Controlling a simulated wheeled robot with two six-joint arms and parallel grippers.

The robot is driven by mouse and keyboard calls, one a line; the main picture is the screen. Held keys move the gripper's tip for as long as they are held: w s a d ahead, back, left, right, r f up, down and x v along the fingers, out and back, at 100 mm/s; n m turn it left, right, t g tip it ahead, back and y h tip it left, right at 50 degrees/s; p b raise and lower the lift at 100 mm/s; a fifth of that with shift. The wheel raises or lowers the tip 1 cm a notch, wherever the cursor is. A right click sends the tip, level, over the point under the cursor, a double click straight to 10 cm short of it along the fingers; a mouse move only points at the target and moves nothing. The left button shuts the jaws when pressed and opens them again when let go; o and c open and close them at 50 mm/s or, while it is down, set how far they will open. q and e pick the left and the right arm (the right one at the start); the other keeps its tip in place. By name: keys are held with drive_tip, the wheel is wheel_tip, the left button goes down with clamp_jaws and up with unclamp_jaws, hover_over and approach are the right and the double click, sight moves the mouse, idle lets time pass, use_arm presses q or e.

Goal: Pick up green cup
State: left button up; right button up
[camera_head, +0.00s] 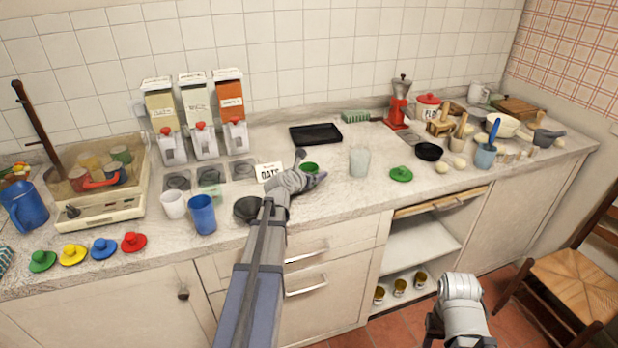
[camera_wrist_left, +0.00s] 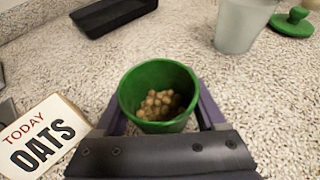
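The green cup (camera_head: 310,167) stands upright near the middle of the counter, partly hidden by my left gripper (camera_head: 308,176) in the head view. In the left wrist view the green cup (camera_wrist_left: 159,80) holds several small tan round pieces. The dark fingers of my left gripper (camera_wrist_left: 161,105) lie on either side of it, close to its wall. I cannot tell whether they press on it. My right gripper (camera_head: 440,328) hangs low in front of the cabinet, and its fingers do not show clearly.
An "OATS" card (camera_wrist_left: 40,135) stands left of the cup. A black tray (camera_head: 316,134) lies behind it. A frosted glass (camera_head: 359,161) and a green lid (camera_head: 401,174) are to the right. A dark bowl (camera_head: 247,209) and blue cup (camera_head: 202,214) are to the left.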

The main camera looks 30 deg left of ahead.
use_arm(q)
drive_tip(key=c, duration=0.9)
drive_tip(key=shift+r, duration=0.15)
wheel_tip(320, 180, up, 10)
drive_tip(key=p, duration=1)
